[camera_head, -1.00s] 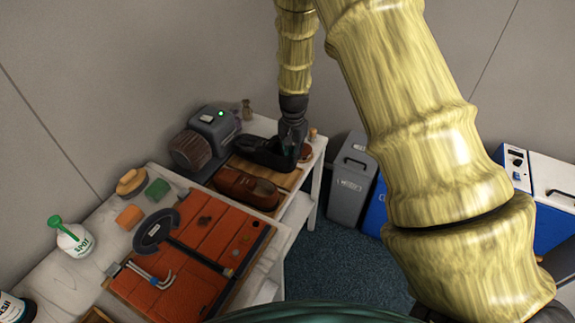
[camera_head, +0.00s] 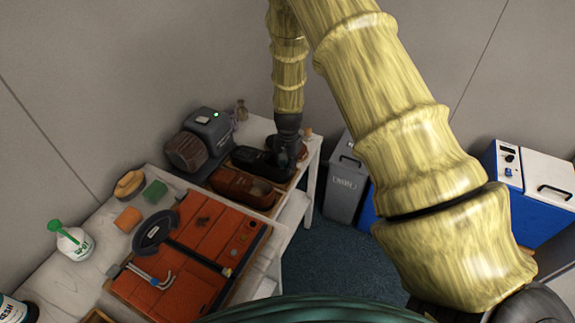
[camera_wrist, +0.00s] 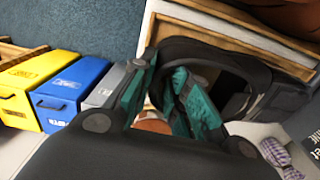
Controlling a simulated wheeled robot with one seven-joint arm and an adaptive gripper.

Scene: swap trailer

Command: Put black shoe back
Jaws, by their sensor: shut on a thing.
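The black shoe (camera_head: 252,159) is on or just above the wooden tray at the back of the table, next to the grey machine; I cannot tell whether it touches the tray. My gripper (camera_head: 287,152) is shut on the shoe near its opening and hides part of it. In the wrist view, my gripper's green-padded fingers (camera_wrist: 172,100) straddle the rim of the black shoe (camera_wrist: 245,65). A brown shoe (camera_head: 241,187) lies on the tray in front of the black one. The wooden tray (camera_wrist: 225,25) shows its edge in the wrist view.
The grey machine (camera_head: 209,130) with a dark roller stands left of the shoes. An orange board (camera_head: 200,235) with tools lies nearer. A grey bin (camera_head: 343,190) stands on the floor right of the table. A brown round item (camera_wrist: 155,122) is beyond the fingers.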

